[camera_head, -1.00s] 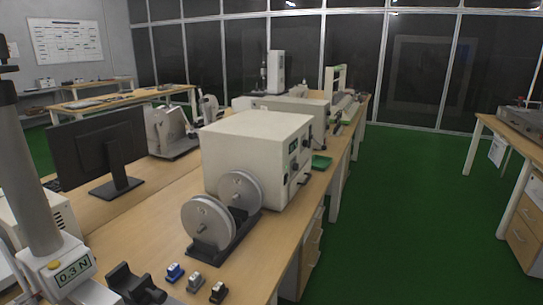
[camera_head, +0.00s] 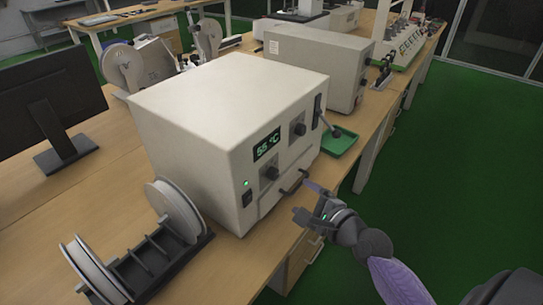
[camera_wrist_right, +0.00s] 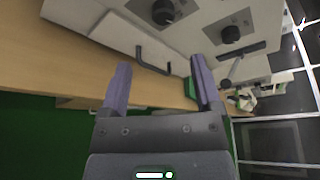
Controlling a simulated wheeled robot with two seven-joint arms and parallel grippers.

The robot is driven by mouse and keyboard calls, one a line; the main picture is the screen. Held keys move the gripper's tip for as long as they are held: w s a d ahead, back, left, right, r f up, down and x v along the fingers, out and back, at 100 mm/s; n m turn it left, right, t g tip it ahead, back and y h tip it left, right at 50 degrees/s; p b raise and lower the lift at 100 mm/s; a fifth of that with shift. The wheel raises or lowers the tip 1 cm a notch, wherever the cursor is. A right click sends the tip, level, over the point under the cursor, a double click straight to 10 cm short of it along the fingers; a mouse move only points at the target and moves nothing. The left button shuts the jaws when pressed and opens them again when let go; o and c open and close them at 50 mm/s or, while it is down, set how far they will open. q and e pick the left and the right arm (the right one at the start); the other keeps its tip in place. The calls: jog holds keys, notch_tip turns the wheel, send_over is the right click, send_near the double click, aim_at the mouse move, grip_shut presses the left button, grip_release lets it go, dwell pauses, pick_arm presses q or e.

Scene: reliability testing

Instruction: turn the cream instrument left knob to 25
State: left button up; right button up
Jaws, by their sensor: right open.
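The cream instrument (camera_head: 225,115) is a large box on the bench with a green-lit display (camera_head: 267,143) reading 55 °C. Its dark left knob (camera_head: 271,174) sits below the display, and it also shows at the top of the right wrist view (camera_wrist_right: 163,13). The right knob (camera_head: 299,129) is farther along the front panel; the right wrist view shows it too (camera_wrist_right: 230,34). My right gripper (camera_head: 306,201) is open and empty, in front of the panel near the dark handle (camera_head: 293,182), apart from the left knob. My left gripper is not in view.
A green tray (camera_head: 339,141) lies beyond the instrument's front. A spool stand (camera_head: 160,258) is on the bench at front left, and a monitor (camera_head: 50,118) stands at left. Another cream box (camera_head: 315,66) is behind. The green floor right of the bench is clear.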

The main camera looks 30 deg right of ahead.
aim_at(276, 176)
jog(key=b+x, duration=0.1)
jog(key=x, duration=0.3)
jog(key=b+x, duration=0.2)
jog(key=x, duration=0.3)
jog(key=shift+a+r, duration=0.1)
jog(key=shift+r, duration=0.1)
jog(key=shift+w, duration=0.5)
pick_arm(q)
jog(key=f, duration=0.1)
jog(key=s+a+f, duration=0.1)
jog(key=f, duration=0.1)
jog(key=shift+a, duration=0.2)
pick_arm(e)
grip_shut()
